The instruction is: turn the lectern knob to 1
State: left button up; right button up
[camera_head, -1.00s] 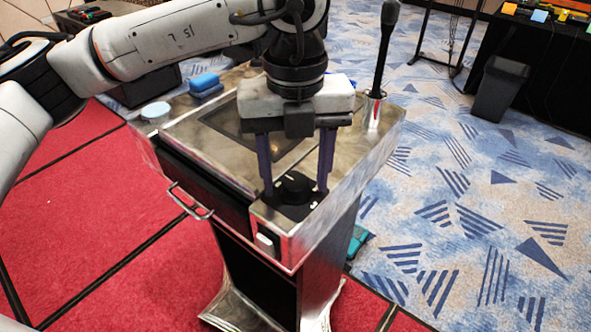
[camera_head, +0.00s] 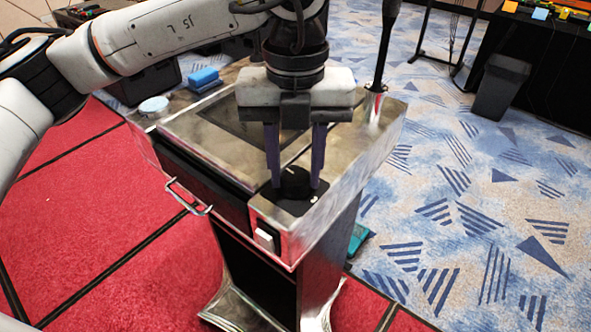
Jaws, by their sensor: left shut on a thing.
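The lectern (camera_head: 185,133) stands in the middle of the head view, with a brushed metal top. The black round knob (camera_head: 296,182) sits on a dark plate near the front right corner of the top. My left gripper (camera_head: 296,186) points down over it, with one purple finger on each side, shut on the knob. A small white mark shows near the knob's right front; the number that the knob points to is too small to read. My right gripper is not in view.
A black microphone (camera_head: 385,45) stands in a metal holder at the top's right back. Blue sponges (camera_head: 203,80) and a white round lid (camera_head: 154,107) lie at the back left. A drawer handle (camera_head: 188,197) juts out in front. A dark bin (camera_head: 499,88) stands on the carpet.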

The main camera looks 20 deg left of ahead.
pick_arm(q)
jog(key=m+b, duration=0.1)
jog(key=m, duration=0.1)
jog(key=shift+f+m+b, duration=0.15)
jog(key=shift+m+b, duration=0.15)
jog(key=shift+b, duration=0.1)
jog(key=m+b, duration=0.1)
jog(key=m, duration=0.2)
jog(key=shift+m+b, duration=0.3)
jog(key=shift+b, duration=0.05)
jog(key=shift+m+b, duration=0.3)
jog(key=shift+m, duration=0.5)
jog(key=shift+r+m, duration=0.2)
jog(key=shift+m, duration=0.8)
jog(key=shift+b, duration=0.3)
jog(key=shift+m, duration=0.4)
jog(key=o, duration=1.1)
jog(key=shift+c, duration=0.2)
